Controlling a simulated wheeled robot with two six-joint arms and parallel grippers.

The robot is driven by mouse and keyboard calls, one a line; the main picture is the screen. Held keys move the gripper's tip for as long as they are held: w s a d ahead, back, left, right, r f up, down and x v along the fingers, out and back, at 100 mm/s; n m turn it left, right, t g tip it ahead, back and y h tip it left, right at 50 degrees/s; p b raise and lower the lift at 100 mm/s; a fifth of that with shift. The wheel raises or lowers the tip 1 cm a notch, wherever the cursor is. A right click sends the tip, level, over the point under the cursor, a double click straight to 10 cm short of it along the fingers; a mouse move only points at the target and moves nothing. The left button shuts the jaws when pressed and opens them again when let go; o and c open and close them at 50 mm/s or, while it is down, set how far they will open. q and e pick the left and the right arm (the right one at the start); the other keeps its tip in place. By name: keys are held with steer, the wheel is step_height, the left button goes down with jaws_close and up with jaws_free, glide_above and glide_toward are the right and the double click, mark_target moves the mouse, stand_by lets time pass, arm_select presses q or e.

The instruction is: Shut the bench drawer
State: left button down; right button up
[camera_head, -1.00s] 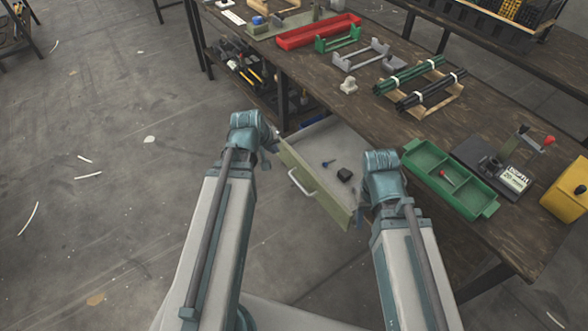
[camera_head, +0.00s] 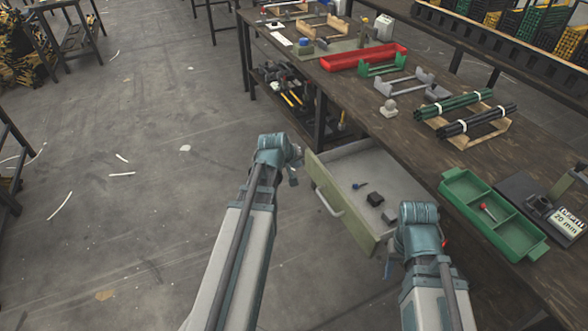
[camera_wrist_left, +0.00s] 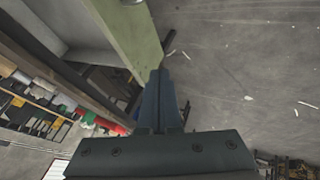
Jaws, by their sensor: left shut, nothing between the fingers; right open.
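The bench drawer (camera_head: 385,168) stands open, out from the side of the wooden bench. Its pale green front (camera_head: 340,205) has a light bar handle (camera_head: 328,203). My left gripper (camera_head: 295,175) is shut and empty, close by the left end of the drawer front. In the left wrist view its fingers (camera_wrist_left: 164,100) are together near the drawer front's edge (camera_wrist_left: 130,35); I cannot tell if they touch. My right gripper (camera_head: 388,266) is open near the front's right end, partly hidden by its wrist.
The bench top (camera_head: 400,135) holds a green divided tray (camera_head: 470,190), bundled dark rods (camera_head: 470,115), a red tray (camera_head: 365,57) and grey and green stands. A lower shelf with tools (camera_head: 290,100) is left of the drawer. The floor at left is mostly clear.

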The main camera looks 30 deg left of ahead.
mark_target(313, 164)
arm_select(q)
steer(key=shift+w+d+f+b, duration=0.2)
steer(key=shift+w+d+f, duration=0.2)
steer(key=shift+w, duration=0.45)
steer(key=shift+w+d+f+b, duration=0.2)
steer(key=shift+w+d+f, duration=0.2)
steer(key=shift+w, duration=0.4)
steer(key=shift+w+d+f+b, duration=0.2)
steer(key=shift+w+d+f, duration=0.2)
steer(key=shift+w, duration=0.45)
arm_select(e)
steer(key=shift+f, duration=1.15)
arm_select(q)
steer(key=w+d, duration=1.4)
steer(key=w, duration=0.4)
steer(key=shift+w+d, duration=0.2)
steer(key=shift+w+r, duration=0.1)
steer(key=shift+r, duration=0.05)
